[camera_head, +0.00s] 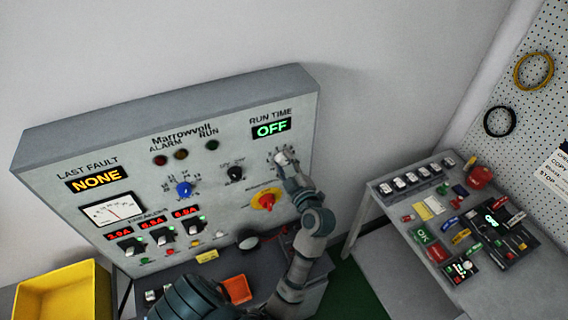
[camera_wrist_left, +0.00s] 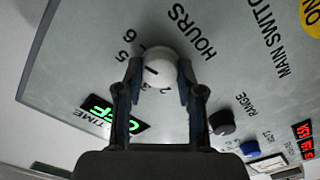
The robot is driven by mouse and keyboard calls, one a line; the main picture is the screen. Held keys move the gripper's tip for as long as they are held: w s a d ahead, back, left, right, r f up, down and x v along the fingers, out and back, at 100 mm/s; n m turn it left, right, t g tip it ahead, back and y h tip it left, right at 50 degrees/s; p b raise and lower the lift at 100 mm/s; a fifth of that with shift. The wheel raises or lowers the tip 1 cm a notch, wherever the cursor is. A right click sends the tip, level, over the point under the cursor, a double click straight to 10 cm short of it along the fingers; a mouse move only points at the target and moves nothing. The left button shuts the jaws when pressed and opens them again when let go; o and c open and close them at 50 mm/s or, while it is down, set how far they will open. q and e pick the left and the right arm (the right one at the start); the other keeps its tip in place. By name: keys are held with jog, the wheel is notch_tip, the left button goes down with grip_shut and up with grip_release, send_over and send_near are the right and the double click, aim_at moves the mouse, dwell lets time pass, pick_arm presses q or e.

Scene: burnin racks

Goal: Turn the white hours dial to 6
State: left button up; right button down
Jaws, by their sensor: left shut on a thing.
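The white hours dial (camera_wrist_left: 162,66) is a round knob on the grey panel, with HOURS and an arc of numerals printed around it. In the wrist view my left gripper (camera_wrist_left: 160,88) has a finger on each side of the knob and is shut on it. A short dark mark shows on the knob's face; I cannot tell which numeral it points to. In the head view the left gripper (camera_head: 289,174) reaches the dial (camera_head: 282,157) at the panel's upper right and partly covers it. The run time display (camera_head: 271,129) reads OFF. My right gripper is not in view.
A red main switch on a yellow disc (camera_head: 266,200) sits just below left of the gripper. A black knob (camera_head: 235,173) and a blue knob (camera_head: 184,188) are farther left. A side table (camera_head: 390,216) with many small parts stands right. A yellow bin (camera_head: 62,292) is lower left.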

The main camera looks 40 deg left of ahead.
pick_arm(q)
jog(key=shift+f+m, duration=0.3)
jog(key=shift+m, duration=0.6)
jog(key=o, duration=0.9)
jog(key=shift+c, duration=0.2)
jog(key=shift+o, duration=1.4)
jog(key=shift+w+r, duration=0.1)
jog(key=shift+w, duration=0.05)
jog(key=shift+d, duration=0.1)
jog(key=v, duration=0.7)
jog(key=shift+d, duration=0.3)
